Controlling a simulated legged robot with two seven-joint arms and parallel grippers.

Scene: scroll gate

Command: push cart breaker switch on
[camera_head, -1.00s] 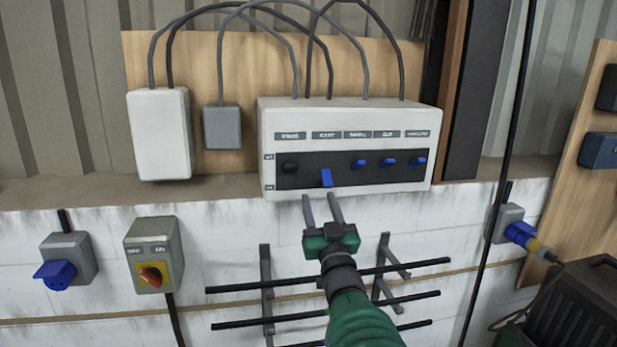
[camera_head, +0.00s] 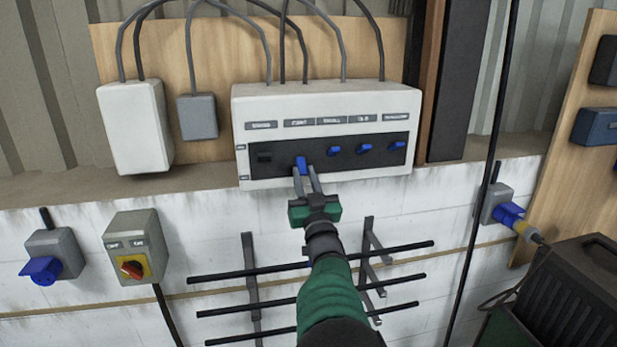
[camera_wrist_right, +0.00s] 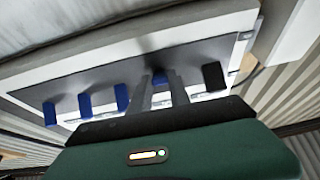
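The breaker box (camera_head: 240,130) is white with a dark strip and a row of labelled switches. The second switch from the left (camera_head: 301,164) is blue, and its handle stands up; its label is too blurred to read surely. My right gripper (camera_head: 305,175) reaches it from below, its two fingertips at the handle with a narrow gap between them. In the right wrist view, a blue switch (camera_wrist_right: 160,77) shows between the fingers (camera_wrist_right: 162,92). Whether they grip it or stand beside it cannot be told. My left gripper is not in view.
Blue switches (camera_head: 365,148) sit to the right on the box, and a black one (camera_head: 264,157) to the left. Below are black rails (camera_head: 240,272) and a rotary switch box (camera_head: 140,248). Cables (camera_head: 270,50) arch above the box. A dark case (camera_head: 580,290) stands lower right.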

